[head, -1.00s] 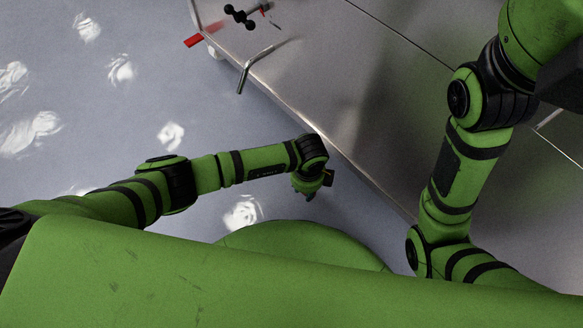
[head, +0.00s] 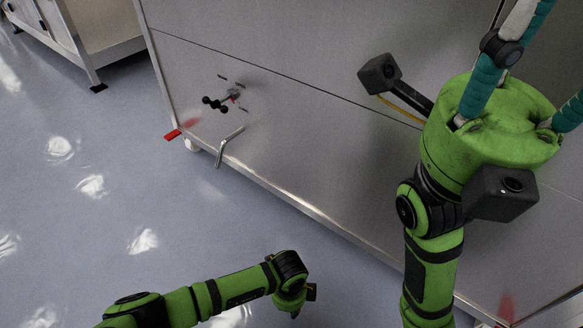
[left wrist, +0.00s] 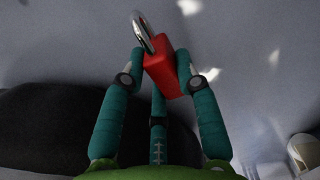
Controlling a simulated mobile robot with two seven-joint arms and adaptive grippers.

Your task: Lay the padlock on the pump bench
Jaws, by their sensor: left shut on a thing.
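The red padlock (left wrist: 172,74) with its shiny shackle is gripped between the teal fingers of my left gripper (left wrist: 166,72) in the left wrist view. It is tilted, shackle up and left, above the floor. In the head view my left gripper (head: 294,312) points down at the bottom, mostly hidden, and the padlock does not show. My right gripper (head: 490,130) is large at the right, its fingertips cut off by the frame. A pale bench-like unit (head: 115,48) stands at the top left; I cannot tell whether it is the pump bench.
A large metal cabinet (head: 285,130) fills the centre and right. A black knobbed handle (head: 219,102), a bent metal lever (head: 227,147) and a red pedal-like part (head: 172,134) stick out from its left side. The floor (head: 90,215) at left is clear.

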